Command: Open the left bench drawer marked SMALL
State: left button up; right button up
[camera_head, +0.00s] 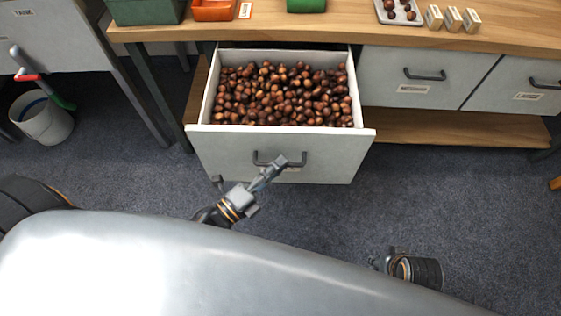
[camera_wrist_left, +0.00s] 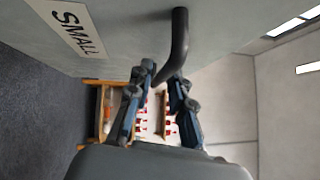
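The left bench drawer (camera_head: 280,145) stands pulled well out from the bench and is full of brown chestnuts (camera_head: 285,95). Its front carries a dark bar handle (camera_head: 262,160); the handle also shows in the left wrist view (camera_wrist_left: 179,45), beside the SMALL label (camera_wrist_left: 70,28). My left gripper (camera_head: 284,167) is at the right part of the handle. In the left wrist view its fingers (camera_wrist_left: 163,75) converge on the bar from both sides and appear closed on it. My right gripper (camera_head: 383,262) is low at the right, away from the drawer; its fingers are unclear.
Two shut drawers (camera_head: 412,90) sit to the right. On the bench top (camera_head: 340,30) are an orange tray (camera_head: 213,9), a tray of chestnuts (camera_head: 399,14) and several small blocks (camera_head: 452,18). A white bin (camera_head: 42,120) stands at left. The carpet (camera_head: 480,200) at right is clear.

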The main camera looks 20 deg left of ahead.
pick_arm(q)
jog(key=v, duration=1)
jog(key=shift+s, duration=0.2)
jog(key=shift+a+f, duration=0.1)
jog(key=shift+a, duration=0.1)
